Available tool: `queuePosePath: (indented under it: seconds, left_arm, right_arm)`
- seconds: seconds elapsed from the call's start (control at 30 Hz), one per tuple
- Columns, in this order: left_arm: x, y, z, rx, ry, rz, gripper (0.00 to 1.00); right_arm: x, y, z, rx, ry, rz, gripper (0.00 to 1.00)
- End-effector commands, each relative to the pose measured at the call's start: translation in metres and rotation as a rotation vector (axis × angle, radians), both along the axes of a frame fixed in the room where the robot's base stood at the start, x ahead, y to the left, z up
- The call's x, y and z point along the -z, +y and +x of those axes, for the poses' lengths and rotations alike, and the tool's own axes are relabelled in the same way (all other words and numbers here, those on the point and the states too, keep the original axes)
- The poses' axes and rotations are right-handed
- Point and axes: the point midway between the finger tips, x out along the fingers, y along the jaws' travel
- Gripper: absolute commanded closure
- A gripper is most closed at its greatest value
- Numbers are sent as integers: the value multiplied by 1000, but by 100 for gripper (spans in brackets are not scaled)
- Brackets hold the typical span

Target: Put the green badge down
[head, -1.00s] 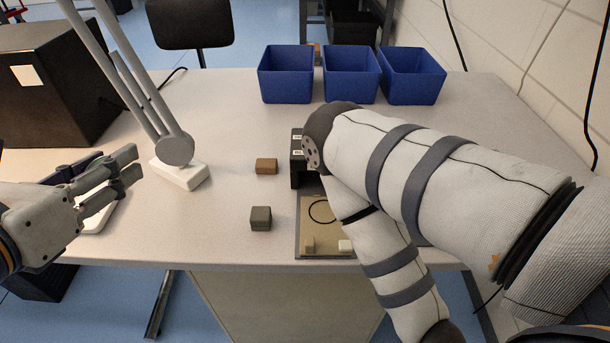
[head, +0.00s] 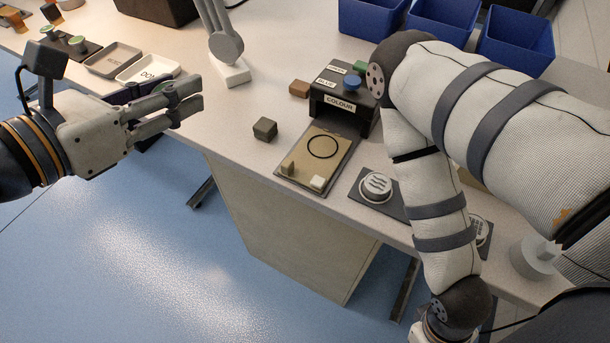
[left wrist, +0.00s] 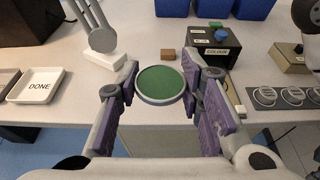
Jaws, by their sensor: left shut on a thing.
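My left gripper (head: 190,103) is shut on the green badge. In the left wrist view the badge (left wrist: 162,82) is a round disc with a green face and a pale rim, held between the two purple-padded fingers. It seems to be held in the air in front of the table edge. My right gripper is out of view.
A black COLOUR box (head: 343,103) with blue and green buttons stands behind a tan plate with a ring (head: 321,147). A grey tray (head: 111,60), a lamp base (head: 232,74), a dark block (head: 265,129) and a brown block (head: 299,88) are nearby. Blue bins (head: 515,42) stand behind.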

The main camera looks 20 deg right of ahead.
Motion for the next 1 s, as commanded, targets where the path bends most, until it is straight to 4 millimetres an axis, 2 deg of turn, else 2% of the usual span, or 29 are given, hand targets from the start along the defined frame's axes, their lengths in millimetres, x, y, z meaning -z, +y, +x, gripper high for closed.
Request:
queuePosePath:
  seconds: [0.07, 0.17, 0.4, 0.5, 0.6, 0.8, 0.93, 1.0]
  left_arm:
    - [1, 0, 0, 3, 0, 0, 80]
    - [9, -15, -6, 13, 3, 4, 80]
    - [42, -88, -29, 17, 0, 5, 80]
    - [70, -108, -35, 12, 6, 2, 80]
    - [87, -121, -38, 10, 5, 1, 80]
    - [104, -136, -42, 8, 2, 0, 80]
    - [131, -134, -41, 5, 5, 2, 80]
    - [134, -134, -41, 5, 3, 0, 80]
  right_arm:
    - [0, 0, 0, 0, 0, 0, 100]
    - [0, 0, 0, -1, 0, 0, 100]
    - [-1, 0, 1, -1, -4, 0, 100]
    - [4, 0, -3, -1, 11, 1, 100]
    - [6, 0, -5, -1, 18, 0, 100]
    - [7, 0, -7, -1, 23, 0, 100]
    - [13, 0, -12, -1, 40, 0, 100]
    - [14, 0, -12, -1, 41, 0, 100]
